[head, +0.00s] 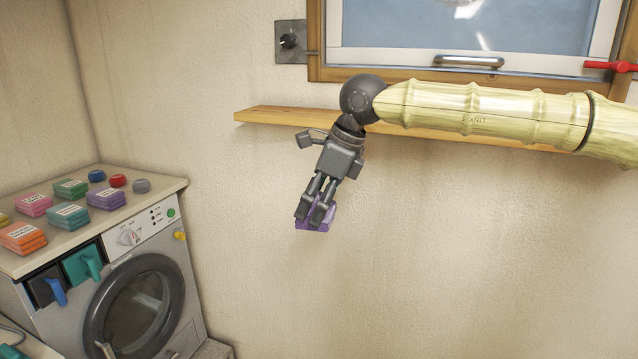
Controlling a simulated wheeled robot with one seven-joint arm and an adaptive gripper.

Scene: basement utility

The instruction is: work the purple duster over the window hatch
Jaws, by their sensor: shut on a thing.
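My gripper (318,208) hangs down in front of the wall, below the wooden shelf, and is shut on the purple duster (313,223). Only parts of the duster show past the fingers. The window hatch (465,25) is at the top right, with a wooden frame, a pale inner frame, blue glass and a metal handle (468,61). Its top is cut off by the picture's edge. The duster is below and left of the hatch, apart from it.
A wooden shelf (270,116) runs along the wall under the hatch, partly behind my arm. A washing machine (140,300) with several coloured blocks on top stands at the left.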

